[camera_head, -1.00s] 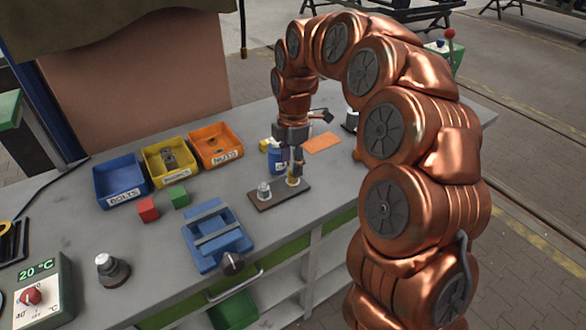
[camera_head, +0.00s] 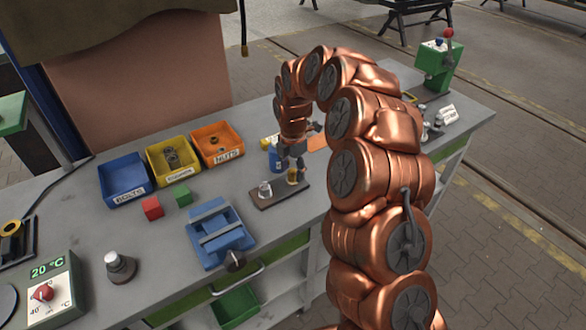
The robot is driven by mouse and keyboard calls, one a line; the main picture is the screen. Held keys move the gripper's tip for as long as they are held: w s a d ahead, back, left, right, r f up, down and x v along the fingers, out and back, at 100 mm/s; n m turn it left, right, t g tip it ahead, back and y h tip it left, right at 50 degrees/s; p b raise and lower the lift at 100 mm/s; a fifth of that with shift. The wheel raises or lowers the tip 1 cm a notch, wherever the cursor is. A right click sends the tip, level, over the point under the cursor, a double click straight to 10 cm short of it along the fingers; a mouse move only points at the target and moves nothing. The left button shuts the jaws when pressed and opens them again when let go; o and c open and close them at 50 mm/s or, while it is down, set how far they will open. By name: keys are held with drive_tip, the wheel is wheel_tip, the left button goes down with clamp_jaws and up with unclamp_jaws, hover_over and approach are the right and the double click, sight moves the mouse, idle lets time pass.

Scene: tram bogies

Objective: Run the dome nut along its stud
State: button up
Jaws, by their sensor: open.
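A dark plate (camera_head: 262,202) lies on the grey bench and bears two small upright fittings. The left one is silver and rounded (camera_head: 265,189). The right one is brass-coloured (camera_head: 292,177). The picture is too small to tell which is the dome nut, and no stud thread can be made out. My gripper (camera_head: 293,166) points down over the brass-coloured fitting, with its fingers at or just above its top. It is open; contact cannot be told. The fingers partly hide the fitting.
Blue, yellow and orange bins (camera_head: 217,143) stand behind to the left. A blue vise (camera_head: 219,236), a red block (camera_head: 152,208) and a green block (camera_head: 183,196) lie left of the plate. A blue bottle (camera_head: 275,158) stands close behind my gripper. A green machine (camera_head: 434,66) stands at the right.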

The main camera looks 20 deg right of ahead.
drive_tip(key=shift+f, duration=0.65)
clamp_jaws()
